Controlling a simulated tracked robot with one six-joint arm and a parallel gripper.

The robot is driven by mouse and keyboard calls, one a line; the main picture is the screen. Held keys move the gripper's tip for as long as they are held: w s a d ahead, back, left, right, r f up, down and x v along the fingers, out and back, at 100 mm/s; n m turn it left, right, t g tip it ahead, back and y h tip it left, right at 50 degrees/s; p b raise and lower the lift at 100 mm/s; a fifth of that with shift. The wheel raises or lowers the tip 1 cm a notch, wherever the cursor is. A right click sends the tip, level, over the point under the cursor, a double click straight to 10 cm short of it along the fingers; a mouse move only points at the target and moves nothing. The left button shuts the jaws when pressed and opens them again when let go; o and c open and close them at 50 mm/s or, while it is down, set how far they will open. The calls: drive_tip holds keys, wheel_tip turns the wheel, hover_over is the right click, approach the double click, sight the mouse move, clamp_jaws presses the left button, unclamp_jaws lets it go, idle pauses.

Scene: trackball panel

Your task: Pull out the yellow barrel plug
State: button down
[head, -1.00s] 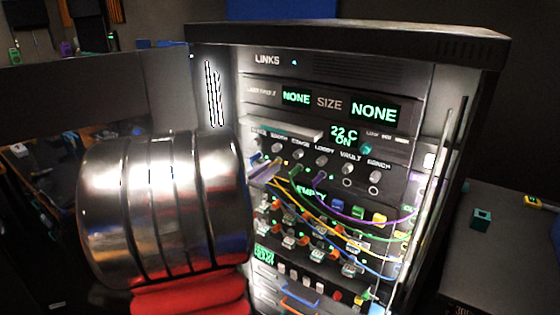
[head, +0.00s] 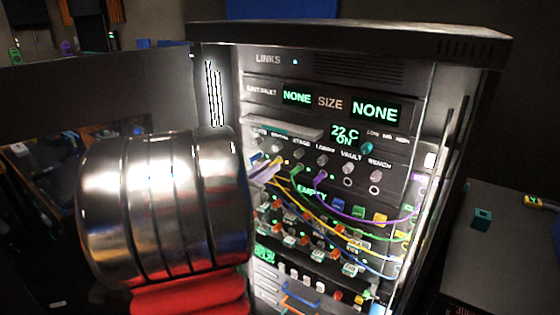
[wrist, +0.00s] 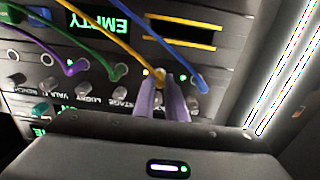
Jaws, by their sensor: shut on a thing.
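The yellow barrel plug (wrist: 160,77) sits at the tips of my gripper's two lilac fingers in the wrist view, at the row of sockets on the panel. My gripper (wrist: 161,88) is shut on it, with one finger on either side. A yellow cable (wrist: 127,37) runs from the plug across the panel. In the head view my gripper (head: 266,171) is at the left end of the socket row, and the plug itself is too small and covered to make out. The yellow cable (head: 292,187) leads away to the right and down.
A blue cable (wrist: 170,50) ends close beside my fingers. Green (wrist: 97,45) and purple (wrist: 45,47) cables cross the panel. A row of knobs (head: 323,160) sits above the sockets. The lit rack (head: 340,37) has a bright strip on its left side.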

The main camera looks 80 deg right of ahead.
drive_tip(key=v, duration=0.6)
drive_tip(key=shift+w+a, duration=0.2)
drive_tip(key=shift+a, duration=0.15)
idle(1.0)
